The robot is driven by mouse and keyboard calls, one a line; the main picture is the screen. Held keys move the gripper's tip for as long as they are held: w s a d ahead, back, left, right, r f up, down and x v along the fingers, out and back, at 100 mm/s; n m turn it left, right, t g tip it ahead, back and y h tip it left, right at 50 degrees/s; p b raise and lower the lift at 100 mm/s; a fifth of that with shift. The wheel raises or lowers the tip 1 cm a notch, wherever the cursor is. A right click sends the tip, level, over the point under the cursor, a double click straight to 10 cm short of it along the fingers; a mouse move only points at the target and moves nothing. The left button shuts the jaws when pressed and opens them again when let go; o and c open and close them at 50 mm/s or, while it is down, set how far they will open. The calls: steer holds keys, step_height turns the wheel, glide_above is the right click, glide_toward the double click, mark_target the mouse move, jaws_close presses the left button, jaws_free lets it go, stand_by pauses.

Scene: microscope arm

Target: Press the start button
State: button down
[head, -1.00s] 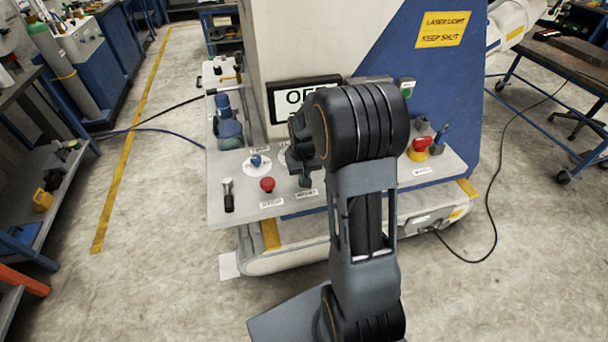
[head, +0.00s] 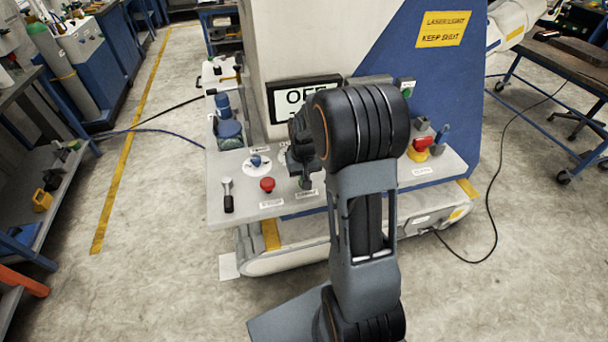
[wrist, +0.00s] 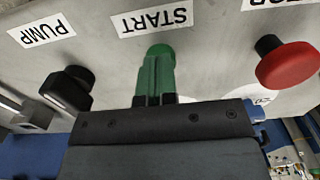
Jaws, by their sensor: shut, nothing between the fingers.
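The start button shows in the wrist view as a green rounded top (wrist: 160,49) just below the START label (wrist: 152,18). My gripper (wrist: 154,82) is shut and empty, its narrow fingers lined up with the green button. The fingers and the button overlap in this view, so I cannot tell whether they touch. The button is hidden there behind my gripper and arm.
A red mushroom button (wrist: 288,63) is to the right of START and a black knob (wrist: 68,88) by the PUMP label is to the left, in the wrist view. In the head view, a lever (head: 228,196), blue knob (head: 257,161) and red-and-yellow switch (head: 419,149) share the panel.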

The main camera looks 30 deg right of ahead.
step_height(320, 180, up, 13)
stand_by(0.4)
steer(key=shift+w, duration=0.15)
steer(key=s+a+r+n+t, duration=0.1)
steer(key=s+a, duration=0.3)
steer(key=s, duration=0.4)
steer(key=s+a+r+n+t, duration=0.1)
steer(key=s+a+t, duration=0.2)
steer(key=s+a, duration=0.2)
steer(key=s, duration=0.3)
steer(key=shift+r, duration=0.2)
stand_by(0.3)
